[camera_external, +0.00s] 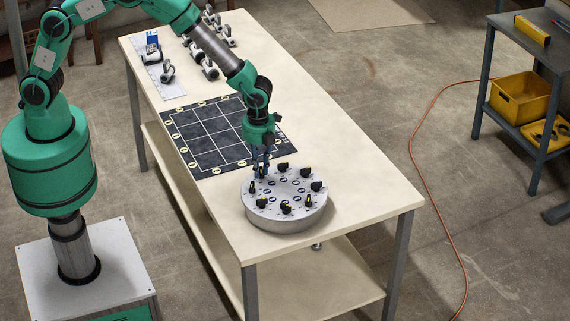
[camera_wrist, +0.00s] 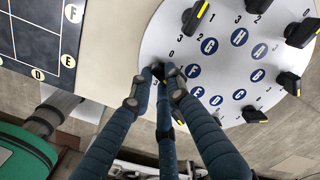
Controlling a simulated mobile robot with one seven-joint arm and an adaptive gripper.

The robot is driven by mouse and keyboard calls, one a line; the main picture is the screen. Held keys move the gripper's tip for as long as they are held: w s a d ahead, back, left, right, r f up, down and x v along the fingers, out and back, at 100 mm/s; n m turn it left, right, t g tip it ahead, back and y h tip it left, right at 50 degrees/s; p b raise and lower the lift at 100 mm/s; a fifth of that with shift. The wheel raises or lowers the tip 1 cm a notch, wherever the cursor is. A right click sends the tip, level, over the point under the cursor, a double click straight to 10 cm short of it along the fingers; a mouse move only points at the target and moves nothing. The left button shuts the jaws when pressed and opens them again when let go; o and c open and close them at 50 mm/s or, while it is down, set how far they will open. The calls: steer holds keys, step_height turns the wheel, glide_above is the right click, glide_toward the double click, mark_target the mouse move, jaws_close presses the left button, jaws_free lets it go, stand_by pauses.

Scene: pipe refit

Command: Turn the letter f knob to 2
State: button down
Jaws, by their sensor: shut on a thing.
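A round grey dial plate (camera_external: 285,219) stands on the table, with several black knobs with yellow marks around its rim. It also shows in the wrist view (camera_wrist: 160,38), with blue letter discs and small numbers. The letter F disc (camera_wrist: 193,70) lies just right of my fingertips. My gripper (camera_external: 261,168) reaches down to the dial's far left edge and is shut on the letter F knob (camera_wrist: 158,71). In the wrist view my gripper (camera_wrist: 159,78) covers most of this knob, so its pointer's setting is hard to read. A 0 and a 3 show close by.
A black gridded mat (camera_external: 215,160) lies behind the dial. Pipe fittings (camera_external: 208,65) lie at the table's far end. The table's right side is clear.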

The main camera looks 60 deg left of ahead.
steer(key=shift+w+r+m, duration=0.1)
steer(key=shift+m, duration=0.7)
steer(key=c, duration=1.7)
jaws_free()
steer(key=shift+o, duration=0.2)
step_height(320, 180, up, 12)
